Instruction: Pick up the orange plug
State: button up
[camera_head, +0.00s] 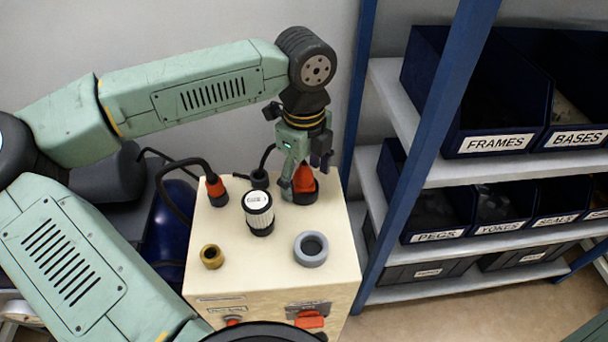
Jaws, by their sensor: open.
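An orange plug (304,184) with a dark base stands upright near the back right of the cream cabinet top (250,273). My gripper (303,176) points down at it, open. One finger is at the plug's left and the other shows at its upper right. The fingers hide part of the plug, and I cannot tell whether they touch it. A second orange plug-like piece (215,187), on a thick black cable, is at the back left of the same top.
A white ribbed cylinder with a black base (259,213) stands left of my gripper. A brass ring (212,257) and a grey ring (311,249) lie nearer the front. A blue-framed shelf (420,150) with labelled bins stands close on the right.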

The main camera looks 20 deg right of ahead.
jog(key=shift+c, duration=0.4)
jog(key=c, duration=1.4)
